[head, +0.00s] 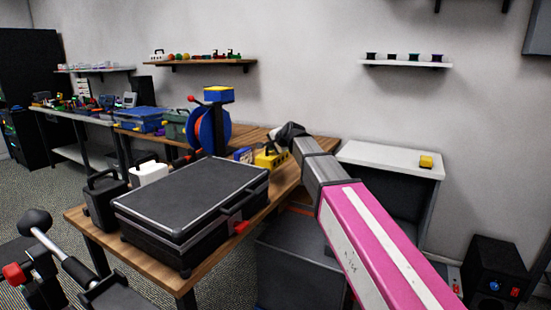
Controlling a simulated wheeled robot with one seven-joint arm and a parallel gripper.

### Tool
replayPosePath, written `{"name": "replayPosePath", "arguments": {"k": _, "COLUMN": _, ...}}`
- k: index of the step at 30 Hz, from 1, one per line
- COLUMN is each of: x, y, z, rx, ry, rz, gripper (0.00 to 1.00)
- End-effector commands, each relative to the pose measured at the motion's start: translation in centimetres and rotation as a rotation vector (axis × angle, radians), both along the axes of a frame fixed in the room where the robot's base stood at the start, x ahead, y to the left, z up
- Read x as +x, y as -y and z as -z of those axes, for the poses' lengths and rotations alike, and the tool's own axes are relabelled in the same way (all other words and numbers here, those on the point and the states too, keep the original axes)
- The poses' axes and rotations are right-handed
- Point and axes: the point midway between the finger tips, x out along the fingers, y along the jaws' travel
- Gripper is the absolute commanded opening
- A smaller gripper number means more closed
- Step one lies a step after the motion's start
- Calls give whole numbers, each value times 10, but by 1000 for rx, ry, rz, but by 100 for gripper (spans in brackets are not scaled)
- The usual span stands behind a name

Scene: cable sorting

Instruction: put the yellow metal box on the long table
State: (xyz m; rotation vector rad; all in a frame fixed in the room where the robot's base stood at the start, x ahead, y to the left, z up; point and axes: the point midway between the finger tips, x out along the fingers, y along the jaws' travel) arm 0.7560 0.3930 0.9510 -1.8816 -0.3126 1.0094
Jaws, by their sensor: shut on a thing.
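A yellow metal box (270,159) is at the right side of the wooden table, just below the end of my arm. My gripper (284,146) reaches down to it and is shut on it; the fingers are mostly hidden by the wrist. I cannot tell whether the box touches the tabletop. The long wooden table (160,266) runs from the front left toward the wall.
A large black case (190,205) fills the table's front part. A blue and red cable reel (212,132), a white container (149,172) and a black container (104,199) stand nearby. A white-topped cabinet (385,160) with a small yellow object (426,162) is to the right.

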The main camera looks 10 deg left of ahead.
Motion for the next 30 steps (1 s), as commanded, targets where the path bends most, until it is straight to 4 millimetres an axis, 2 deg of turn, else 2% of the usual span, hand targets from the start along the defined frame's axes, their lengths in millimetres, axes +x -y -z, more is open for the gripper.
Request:
{"name": "replayPosePath", "arguments": {"k": 3, "x": 16, "y": 10, "z": 10, "rx": 2, "ry": 0, "rz": 2, "gripper": 0}}
{"name": "replayPosePath", "arguments": {"k": 7, "x": 24, "y": 16, "z": 16, "rx": 3, "ry": 0, "rz": 1, "gripper": 0}}
{"name": "replayPosePath", "arguments": {"k": 14, "x": 25, "y": 18, "z": 26, "rx": 2, "ry": 0, "rz": -1, "gripper": 0}}
{"name": "replayPosePath", "arguments": {"k": 22, "x": 25, "y": 17, "z": 57, "rx": 2, "ry": -1, "rz": 0, "gripper": 0}}
{"name": "replayPosePath", "arguments": {"k": 30, "x": 25, "y": 17, "z": 58, "rx": 2, "ry": 1, "rz": 0, "gripper": 0}}
